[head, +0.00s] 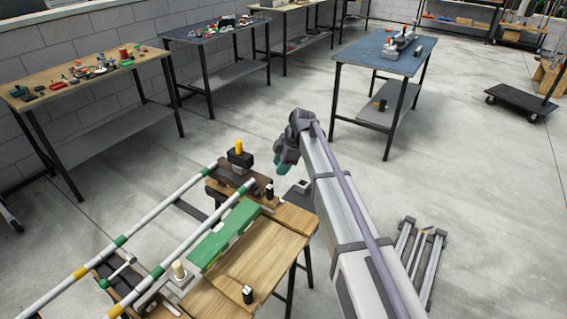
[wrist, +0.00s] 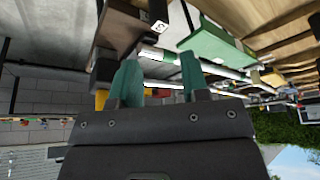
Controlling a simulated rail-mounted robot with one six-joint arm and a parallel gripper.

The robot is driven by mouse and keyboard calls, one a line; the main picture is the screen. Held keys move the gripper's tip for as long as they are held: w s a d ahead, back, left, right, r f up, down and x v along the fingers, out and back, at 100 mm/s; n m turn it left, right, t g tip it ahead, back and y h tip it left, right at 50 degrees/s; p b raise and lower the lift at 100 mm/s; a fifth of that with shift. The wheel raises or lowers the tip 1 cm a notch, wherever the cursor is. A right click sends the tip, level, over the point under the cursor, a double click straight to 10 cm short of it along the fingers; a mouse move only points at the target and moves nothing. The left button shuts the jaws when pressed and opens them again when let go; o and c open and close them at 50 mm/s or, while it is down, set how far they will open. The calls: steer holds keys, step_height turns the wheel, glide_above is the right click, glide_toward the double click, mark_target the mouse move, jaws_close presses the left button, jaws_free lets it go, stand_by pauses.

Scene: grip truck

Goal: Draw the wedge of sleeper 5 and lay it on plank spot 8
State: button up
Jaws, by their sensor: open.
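My gripper (head: 287,155) hangs just past the far end of the wooden bench, partly hidden behind my arm in the head view. In the wrist view its teal fingers (wrist: 159,78) are apart, with nothing between them. Dark sleepers (head: 234,180) cross under two pale rails (head: 150,202); one stands at the far end. A black block with a yellow top (head: 240,153) sits near the far rail end. I cannot tell which part is the wedge of sleeper 5. The wooden plank top (head: 262,258) lies right of the rails; no spot 8 marking is readable.
A green channel piece (head: 224,236) lies along the bench beside the rails. Small black blocks with white tags (head: 248,294) stand on the bench. Grey bars (head: 420,255) lie on the floor at right. Worktables (head: 388,50) stand behind, with open floor between.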

mark_target(272, 187)
steer(key=b+x, duration=0.4)
steer(key=x, duration=0.1)
steer(key=b+x, duration=0.5)
steer(key=shift+d, duration=0.25)
steer(key=shift+a+f+b, duration=0.25)
steer(key=shift+f+b, duration=0.2)
steer(key=shift+r, duration=0.1)
steer(key=shift+c, duration=0.2)
steer(key=c, duration=0.7)
steer(key=shift+s+d, duration=0.25)
steer(key=shift+d, duration=0.1)
steer(key=shift+s+d, duration=0.15)
steer(key=shift+d, duration=0.1)
